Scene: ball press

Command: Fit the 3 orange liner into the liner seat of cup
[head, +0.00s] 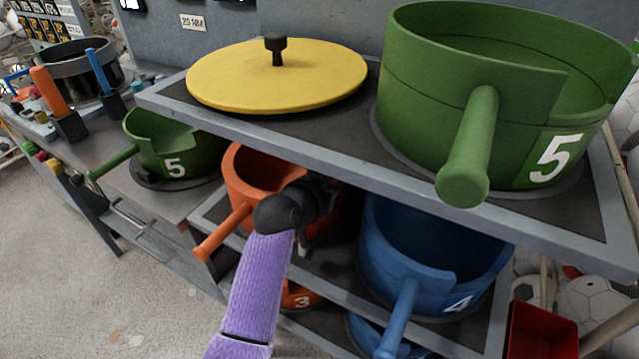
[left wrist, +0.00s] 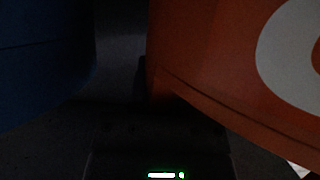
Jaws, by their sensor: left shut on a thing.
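An orange liner (head: 262,172) with an orange handle (head: 222,233) sits on the middle shelf, behind my left gripper. My left gripper (head: 322,200) is at its right side, shut on it; the fingertips are mostly hidden and dark. In the left wrist view the orange wall (left wrist: 225,60) fills the right side, with part of a white number on it. A second orange piece (head: 300,297) marked 3 is on the shelf below, mostly hidden by my arm. I cannot tell which thing is the cup with the liner seat. My right gripper is not in view.
A blue pot (head: 430,250) marked 4 stands close to the right of my left gripper. The top shelf (head: 350,150) overhangs, holding a yellow lid (head: 275,80) and a large green pot (head: 480,130). A green pot (head: 170,145) stands on the left bench. A red bin (head: 540,330) is lower right.

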